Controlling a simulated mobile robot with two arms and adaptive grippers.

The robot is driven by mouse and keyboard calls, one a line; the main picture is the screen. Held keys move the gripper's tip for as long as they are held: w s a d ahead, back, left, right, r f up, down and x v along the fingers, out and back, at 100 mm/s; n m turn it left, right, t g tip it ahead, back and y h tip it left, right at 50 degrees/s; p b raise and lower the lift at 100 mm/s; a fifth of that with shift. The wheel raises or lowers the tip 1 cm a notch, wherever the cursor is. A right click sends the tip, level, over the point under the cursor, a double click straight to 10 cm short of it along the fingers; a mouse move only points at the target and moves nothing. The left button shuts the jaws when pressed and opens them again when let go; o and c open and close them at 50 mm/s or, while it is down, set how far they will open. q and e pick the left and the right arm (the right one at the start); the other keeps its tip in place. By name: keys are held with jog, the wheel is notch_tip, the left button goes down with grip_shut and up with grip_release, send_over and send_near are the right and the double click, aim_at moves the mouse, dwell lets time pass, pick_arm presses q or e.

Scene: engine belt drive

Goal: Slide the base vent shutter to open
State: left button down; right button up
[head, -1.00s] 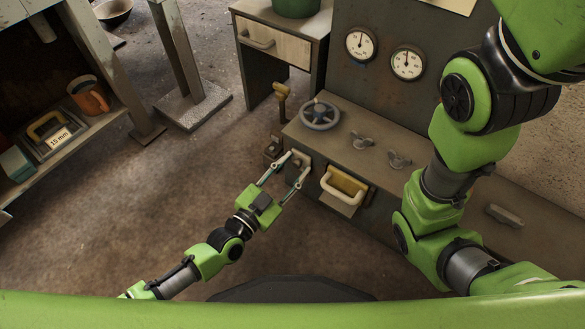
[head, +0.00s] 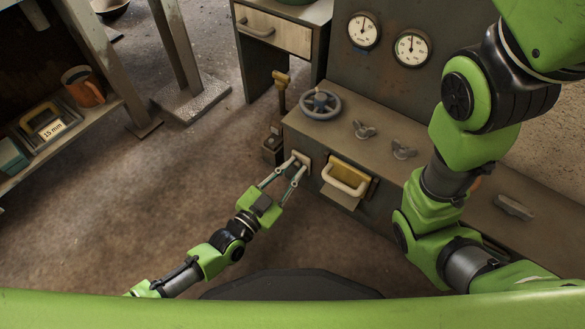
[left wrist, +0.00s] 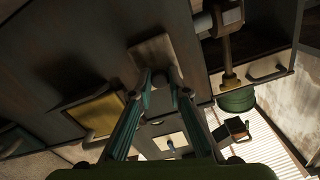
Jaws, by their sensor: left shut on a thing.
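The base vent shutter shows as a small pale plate (head: 304,156) low on the left end of the machine's front; it also shows in the left wrist view (left wrist: 152,52). A small knob stands out from it, mostly hidden by my fingers. My left gripper (head: 298,163) reaches it from the front left, with its fingers drawn together around the knob. In the left wrist view the fingertips (left wrist: 167,84) are shut on this knob, against the plate. How far the shutter is open cannot be told. My right arm crosses the right side; its gripper is out of view.
A yellow drawer with a pale handle (head: 344,181) sticks out just right of my left gripper. A handwheel (head: 321,103) and wing-shaped knobs (head: 364,130) sit on the ledge above.

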pick_arm(q)
jog(key=c, duration=1.9)
grip_release()
jog(key=shift+f, duration=0.3)
jog(key=shift+r, duration=0.1)
jog(key=v, duration=1.2)
